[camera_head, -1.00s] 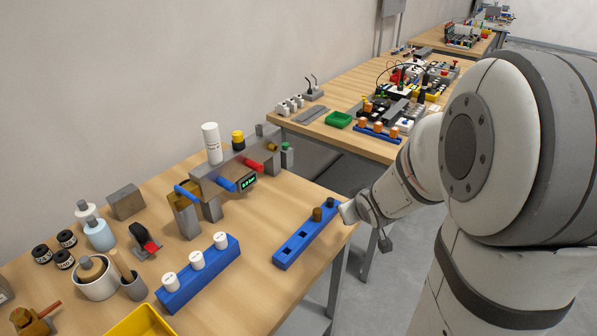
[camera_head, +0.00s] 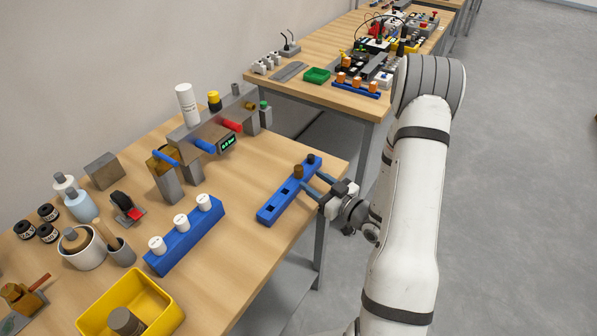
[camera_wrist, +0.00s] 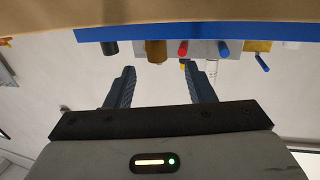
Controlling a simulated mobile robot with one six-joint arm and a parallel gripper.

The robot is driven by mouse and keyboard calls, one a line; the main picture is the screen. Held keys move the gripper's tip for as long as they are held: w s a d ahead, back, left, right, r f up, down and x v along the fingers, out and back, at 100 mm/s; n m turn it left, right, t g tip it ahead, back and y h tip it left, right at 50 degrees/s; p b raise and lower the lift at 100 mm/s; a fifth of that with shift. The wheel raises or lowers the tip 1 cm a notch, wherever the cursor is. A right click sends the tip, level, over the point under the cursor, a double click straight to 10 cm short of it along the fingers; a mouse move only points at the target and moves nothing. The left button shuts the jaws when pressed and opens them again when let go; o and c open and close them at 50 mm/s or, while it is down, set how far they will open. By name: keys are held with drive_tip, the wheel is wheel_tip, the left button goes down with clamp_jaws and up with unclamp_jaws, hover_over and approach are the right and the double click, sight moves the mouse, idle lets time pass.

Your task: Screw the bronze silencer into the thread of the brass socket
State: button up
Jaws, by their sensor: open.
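The bronze silencer (camera_head: 298,171) stands upright in a blue rack (camera_head: 268,215) near the bench's right edge. In the wrist view, which is upside down, the bronze silencer (camera_wrist: 155,50) shows between and beyond the two finger tips. My gripper (camera_head: 311,183) is open and empty beside the rack, its fingers pointing toward the silencer; it also shows in the wrist view (camera_wrist: 159,68). The brass socket looks to be the small brass fitting (camera_head: 250,105) on the front of the grey manifold, near its right end. Its thread is too small to make out.
A dark cylinder (camera_head: 311,159) stands beside the silencer in the same rack. The grey manifold (camera_head: 180,134) carries blue and red handles and a white cylinder (camera_head: 187,105). A blue rack with white caps (camera_head: 160,262) and a yellow bin (camera_head: 165,318) stand left. Bench between the racks is clear.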

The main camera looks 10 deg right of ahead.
sight(302, 171)
drive_tip(key=p+x, duration=0.3)
drive_tip(key=x, duration=0.3)
drive_tip(key=shift+w+r, duration=0.15)
drive_tip(key=shift+w, duration=0.25)
drive_tip(key=shift+w+a, duration=0.2)
drive_tip(key=shift+w, duration=0.05)
drive_tip(key=c, duration=1)
